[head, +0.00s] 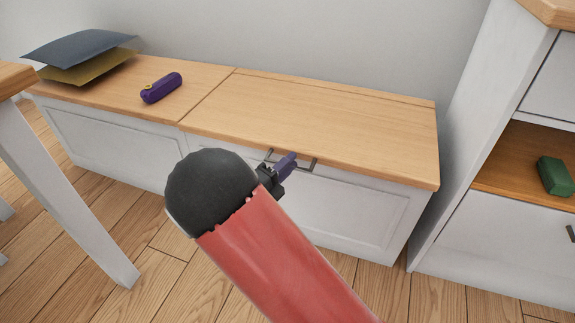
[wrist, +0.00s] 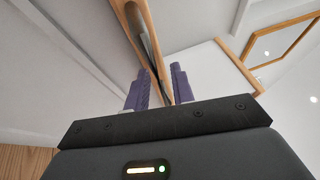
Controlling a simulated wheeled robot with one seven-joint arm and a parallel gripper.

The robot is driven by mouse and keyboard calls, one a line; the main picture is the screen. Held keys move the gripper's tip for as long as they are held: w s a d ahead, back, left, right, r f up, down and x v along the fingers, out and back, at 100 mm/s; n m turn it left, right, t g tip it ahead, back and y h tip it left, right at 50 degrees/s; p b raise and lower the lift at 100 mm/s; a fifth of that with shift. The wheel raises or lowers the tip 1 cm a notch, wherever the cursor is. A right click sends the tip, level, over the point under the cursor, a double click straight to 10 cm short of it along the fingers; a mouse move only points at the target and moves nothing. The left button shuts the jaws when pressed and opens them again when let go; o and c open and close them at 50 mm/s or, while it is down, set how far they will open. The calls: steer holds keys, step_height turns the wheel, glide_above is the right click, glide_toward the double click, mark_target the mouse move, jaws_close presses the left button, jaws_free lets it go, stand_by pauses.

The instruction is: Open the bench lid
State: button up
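The bench lid (head: 320,103) is a light wood board on the right part of a white bench, lying flat and closed. A dark bar handle (head: 313,164) sits at its front edge, partly hidden by my gripper (head: 287,163). In the wrist view, the purple fingers of my gripper (wrist: 160,80) stand apart, one on each side of the dark handle (wrist: 150,52) and the lid's wood edge (wrist: 131,14). I cannot tell whether either finger touches the handle.
A purple object (head: 161,88) and cushions (head: 82,53) lie on the bench's left top. A white table leg (head: 75,190) stands at left. A white cabinet (head: 480,110) with a green box (head: 555,175) stands close at right. The lid top is clear.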

jaws_close()
